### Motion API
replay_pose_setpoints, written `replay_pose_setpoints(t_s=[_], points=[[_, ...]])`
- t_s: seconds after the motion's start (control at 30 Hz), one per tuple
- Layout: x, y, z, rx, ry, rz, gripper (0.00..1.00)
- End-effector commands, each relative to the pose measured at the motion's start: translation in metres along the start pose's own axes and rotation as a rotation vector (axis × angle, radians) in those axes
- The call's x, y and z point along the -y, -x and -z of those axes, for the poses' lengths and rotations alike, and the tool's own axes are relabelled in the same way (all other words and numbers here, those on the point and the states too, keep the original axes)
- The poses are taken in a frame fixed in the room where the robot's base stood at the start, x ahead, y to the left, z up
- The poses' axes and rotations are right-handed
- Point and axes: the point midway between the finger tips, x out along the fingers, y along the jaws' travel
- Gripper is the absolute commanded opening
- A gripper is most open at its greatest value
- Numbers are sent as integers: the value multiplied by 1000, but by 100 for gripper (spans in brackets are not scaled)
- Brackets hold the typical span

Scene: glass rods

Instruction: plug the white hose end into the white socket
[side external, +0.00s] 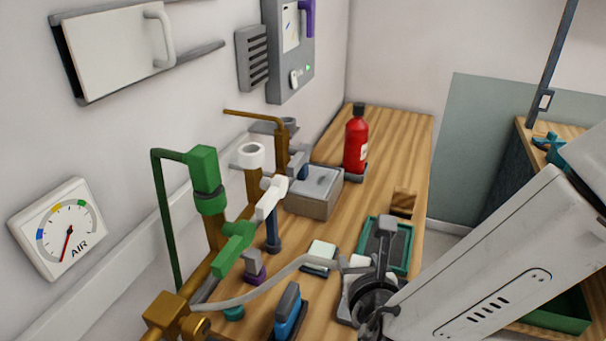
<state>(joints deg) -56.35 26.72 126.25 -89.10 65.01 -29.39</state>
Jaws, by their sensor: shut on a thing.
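A pale grey-white hose (262,278) runs from the lower left, near the brass pipe, up to my gripper. My gripper (358,272) is shut on the white hose end (353,263), low over the bench and to the right of the socket, well apart from it. The gripper's dark body hides part of the hose end, so its exact tilt cannot be told.
A green fitting (205,175) and green pipe stand left of the socket. A grey box (315,190), a red bottle (357,140) and a green tray (386,245) are on the wooden bench. A blue-and-grey piece (288,313) lies in front. Bare wood shows at the back right.

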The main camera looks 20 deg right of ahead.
Motion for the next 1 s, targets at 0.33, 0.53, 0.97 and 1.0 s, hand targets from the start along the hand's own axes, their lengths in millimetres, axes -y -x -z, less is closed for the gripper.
replay_pose_setpoints(t_s=[0.33, 0.53, 0.97, 1.0], points=[[0, 31, -75, 2, -9, -3, 0], [0, 52, -126, 3, -10, -3, 0], [0, 97, -234, 2, -5, -1, 0], [0, 100, -241, 2, -5, -1, 0]])
